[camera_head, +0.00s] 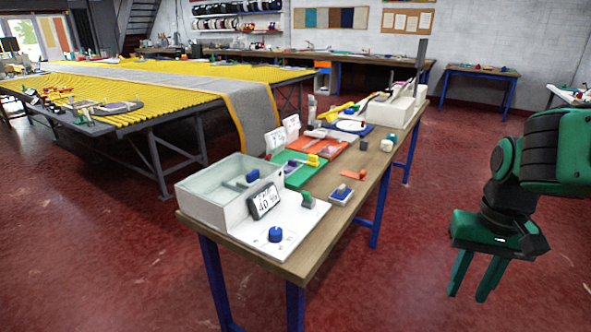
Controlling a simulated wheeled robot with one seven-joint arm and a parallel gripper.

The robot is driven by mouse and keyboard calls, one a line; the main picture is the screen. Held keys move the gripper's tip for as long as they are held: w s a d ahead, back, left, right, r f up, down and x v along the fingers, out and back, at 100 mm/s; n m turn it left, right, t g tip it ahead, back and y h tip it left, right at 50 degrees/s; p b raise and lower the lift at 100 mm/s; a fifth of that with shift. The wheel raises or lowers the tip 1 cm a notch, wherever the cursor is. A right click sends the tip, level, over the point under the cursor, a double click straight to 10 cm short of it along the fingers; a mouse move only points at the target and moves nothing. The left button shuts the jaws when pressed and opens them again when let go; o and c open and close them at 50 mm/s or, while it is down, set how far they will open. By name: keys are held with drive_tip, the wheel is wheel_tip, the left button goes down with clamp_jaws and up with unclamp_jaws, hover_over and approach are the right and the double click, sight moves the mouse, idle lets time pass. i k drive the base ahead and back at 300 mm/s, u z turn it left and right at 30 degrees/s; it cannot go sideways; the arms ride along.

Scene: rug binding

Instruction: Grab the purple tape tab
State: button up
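My gripper (467,296) is at the right, over the red floor and away from the workbench (318,214). It points down, its two green fingers are apart, and nothing is between them.
A clear-topped white basin (212,203) with a "40" display (264,201) and a blue knob (275,234) stands at the bench's near end. A green mat (305,176) and small blocks lie behind it. Open floor separates my gripper from the bench.

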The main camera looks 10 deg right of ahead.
sight(292, 164)
drive_tip(key=z, duration=0.1)
drive_tip(key=i, duration=1)
drive_tip(key=u, duration=0.1)
